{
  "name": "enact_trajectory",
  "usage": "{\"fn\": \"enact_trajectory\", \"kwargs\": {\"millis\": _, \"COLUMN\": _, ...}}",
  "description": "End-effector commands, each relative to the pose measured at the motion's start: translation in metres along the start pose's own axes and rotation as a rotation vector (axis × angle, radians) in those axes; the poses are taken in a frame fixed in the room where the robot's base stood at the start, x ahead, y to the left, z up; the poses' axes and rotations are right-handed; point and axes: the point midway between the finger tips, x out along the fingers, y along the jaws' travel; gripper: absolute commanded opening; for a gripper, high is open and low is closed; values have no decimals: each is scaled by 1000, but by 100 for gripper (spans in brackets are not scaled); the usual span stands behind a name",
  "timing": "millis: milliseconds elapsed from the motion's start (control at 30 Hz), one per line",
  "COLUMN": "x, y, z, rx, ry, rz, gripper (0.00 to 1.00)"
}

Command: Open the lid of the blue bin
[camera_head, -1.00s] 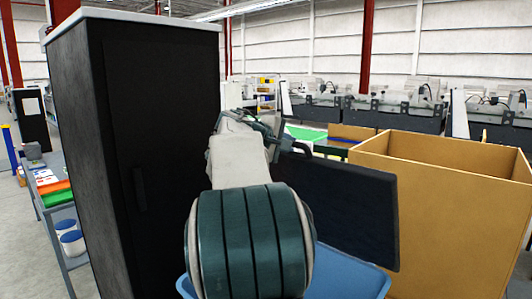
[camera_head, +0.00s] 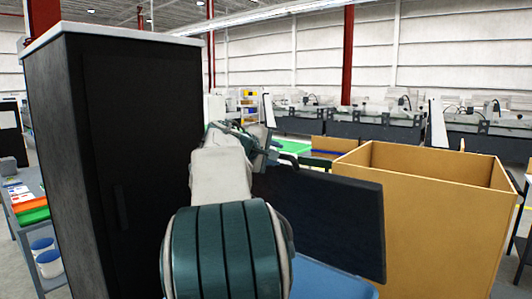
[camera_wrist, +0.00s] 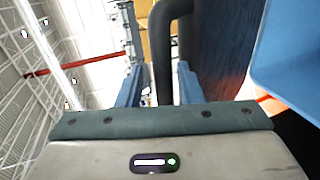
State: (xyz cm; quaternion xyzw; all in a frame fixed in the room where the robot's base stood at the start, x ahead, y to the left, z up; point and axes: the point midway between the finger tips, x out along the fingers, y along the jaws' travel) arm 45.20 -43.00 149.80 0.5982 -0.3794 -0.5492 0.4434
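The blue bin (camera_head: 325,283) is at the bottom of the head view, partly hidden by my arm. Its dark lid (camera_head: 330,215) is raised and stands steeply tilted above the bin. In the wrist view the lid (camera_wrist: 225,40) is a dark blue panel, with the lighter blue bin wall (camera_wrist: 292,60) to its right. My gripper (camera_wrist: 161,80) is at the lid's upper left edge in the head view. The lid's dark bar handle (camera_wrist: 164,50) lies between its two fingers, closely flanked by both. Finger contact is hard to make out.
A tall black cabinet (camera_head: 140,150) stands close on the left. A large open cardboard box (camera_head: 425,220) stands right of the lid. A shelf cart (camera_head: 30,215) with coloured items is at far left. Machines (camera_head: 380,128) line the back.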

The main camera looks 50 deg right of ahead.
Motion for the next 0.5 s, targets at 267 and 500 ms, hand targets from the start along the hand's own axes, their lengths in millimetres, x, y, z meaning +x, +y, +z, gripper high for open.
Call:
{"fn": "enact_trajectory", "kwargs": {"millis": 267, "x": -46, "y": -5, "z": -2, "rx": 0, "ry": 7, "rz": 1, "gripper": 36}}
{"fn": "enact_trajectory", "kwargs": {"millis": 500, "x": -101, "y": -3, "z": -2, "rx": 1, "ry": 8, "rz": 2, "gripper": 36}}
